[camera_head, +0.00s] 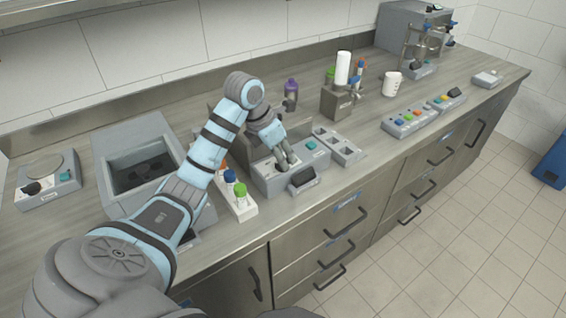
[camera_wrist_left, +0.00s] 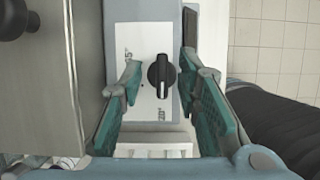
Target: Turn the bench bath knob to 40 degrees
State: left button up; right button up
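The black knob (camera_wrist_left: 161,75) with a white pointer line sits on a pale label plate (camera_wrist_left: 140,60) in the left wrist view. My left gripper (camera_wrist_left: 159,72) is open, with one teal-padded finger on each side of the knob and a gap on both sides. In the head view, my left gripper (camera_head: 284,163) points down at the grey control unit (camera_head: 265,186) and hides the knob. My right gripper is not in view.
A rack with blue-capped and green-capped tubes (camera_head: 240,206) stands left of the unit. A purple-capped bottle (camera_head: 291,92) stands behind.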

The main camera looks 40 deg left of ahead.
pick_arm(q)
jog(key=shift+f, duration=0.5)
jog(key=shift+s+d, duration=0.1)
jog(key=shift+r, duration=0.1)
grip_shut()
jog(key=shift+m, duration=0.4)
jog(key=m+h+p, duration=0.1)
jog(key=m+h, duration=0.1)
jog(key=m, duration=0.2)
jog(key=shift+m+g, duration=0.3)
jog(key=shift+g, duration=0.1)
jog(key=m, duration=0.2)
jog(key=m+g, duration=0.1)
jog(key=m, duration=0.1)
jog(key=m+g+h, duration=0.1)
jog(key=m, duration=0.1)
jog(key=shift+w, duration=0.25)
jog(key=shift+m, duration=0.3)
